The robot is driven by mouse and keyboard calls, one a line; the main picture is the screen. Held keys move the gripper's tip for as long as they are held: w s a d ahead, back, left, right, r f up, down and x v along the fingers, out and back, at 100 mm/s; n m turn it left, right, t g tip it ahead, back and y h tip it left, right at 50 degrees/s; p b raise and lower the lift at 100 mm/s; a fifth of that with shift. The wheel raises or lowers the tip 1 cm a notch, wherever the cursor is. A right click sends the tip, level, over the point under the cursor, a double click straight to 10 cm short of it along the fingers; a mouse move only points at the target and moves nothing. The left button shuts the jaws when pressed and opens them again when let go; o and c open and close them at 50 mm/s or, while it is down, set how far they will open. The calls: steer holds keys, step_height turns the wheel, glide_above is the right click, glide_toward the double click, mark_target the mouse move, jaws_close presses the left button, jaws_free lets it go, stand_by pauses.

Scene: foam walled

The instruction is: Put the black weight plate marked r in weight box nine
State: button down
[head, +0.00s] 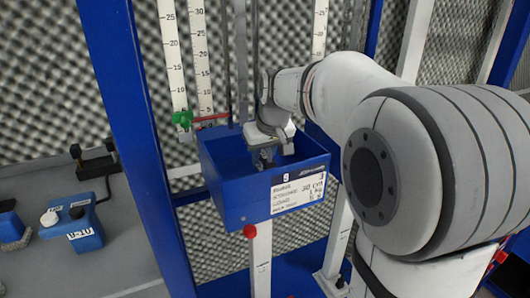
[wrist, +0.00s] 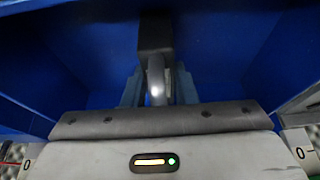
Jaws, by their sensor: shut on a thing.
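The blue weight box (head: 231,196) carries a white label with a 9 and is open at the top. My gripper (head: 265,158) reaches down into it from above, inside its walls. In the wrist view my gripper (wrist: 158,92) is shut on a dark grey, shiny piece (wrist: 155,75) seen edge-on, which looks like the black weight plate. Its r mark does not show. A dark block (wrist: 155,33) shows just beyond it. The blue inside of the box surrounds the fingers. I cannot tell whether the plate touches the box floor.
White number scales (head: 172,50) and thin vertical rods stand behind the box. A blue post (head: 128,110) rises to its left. A blue container marked U-10 (head: 82,233) stands on the grey surface at left. A red knob (head: 250,231) sits below the box.

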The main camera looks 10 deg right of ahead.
steer(key=c, duration=1.2)
jaws_free()
steer(key=shift+o, duration=0.2)
steer(key=v, duration=1.2)
steer(key=shift+r+b, duration=0.15)
steer(key=shift+b, duration=0.3)
